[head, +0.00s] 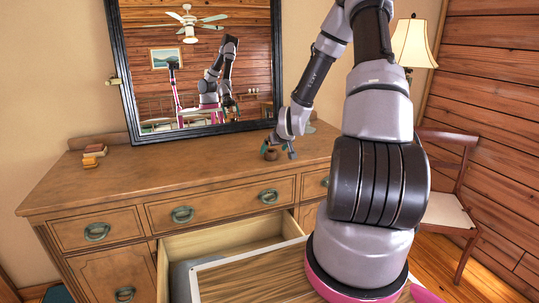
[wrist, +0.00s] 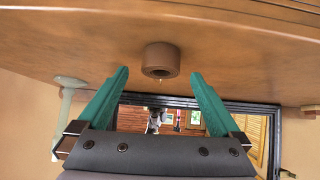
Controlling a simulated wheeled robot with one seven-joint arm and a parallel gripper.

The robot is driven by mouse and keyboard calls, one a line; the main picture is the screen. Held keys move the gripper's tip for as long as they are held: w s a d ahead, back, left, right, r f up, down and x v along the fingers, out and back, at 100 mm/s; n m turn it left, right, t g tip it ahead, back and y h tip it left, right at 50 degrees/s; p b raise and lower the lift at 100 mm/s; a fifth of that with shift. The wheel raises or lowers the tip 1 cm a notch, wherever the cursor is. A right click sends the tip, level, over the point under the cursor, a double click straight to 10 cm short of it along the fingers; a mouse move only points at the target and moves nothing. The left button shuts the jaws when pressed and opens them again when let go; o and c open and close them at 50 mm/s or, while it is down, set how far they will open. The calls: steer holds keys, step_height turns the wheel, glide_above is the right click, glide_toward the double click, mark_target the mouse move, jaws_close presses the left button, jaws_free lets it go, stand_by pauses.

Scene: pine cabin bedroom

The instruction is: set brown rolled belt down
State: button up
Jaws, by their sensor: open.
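The brown rolled belt (head: 271,154) rests on the wooden dresser top (head: 200,166), in front of the mirror. In the wrist view the belt (wrist: 161,58) is a short brown coil with a dark hole, lying between and just beyond the fingertips. My gripper (head: 276,150) is low over the dresser top at the belt. In the wrist view its teal fingers (wrist: 160,76) are spread wide, with a clear gap on each side of the belt. Nothing is held.
A black-framed mirror (head: 277,50) stands behind. A small stack of books or boxes (head: 94,154) is at the dresser's left. A drawer (head: 230,238) is pulled open below, with a grey thing inside. A lamp (head: 414,43) and chair (head: 449,180) are at right. The dresser's middle is clear.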

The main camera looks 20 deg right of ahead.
mark_target(271, 151)
steer(key=x, duration=0.4)
steer(key=shift+w+a, duration=0.1)
steer(key=shift+w, duration=0.1)
jaws_close()
steer(key=shift+r, duration=0.15)
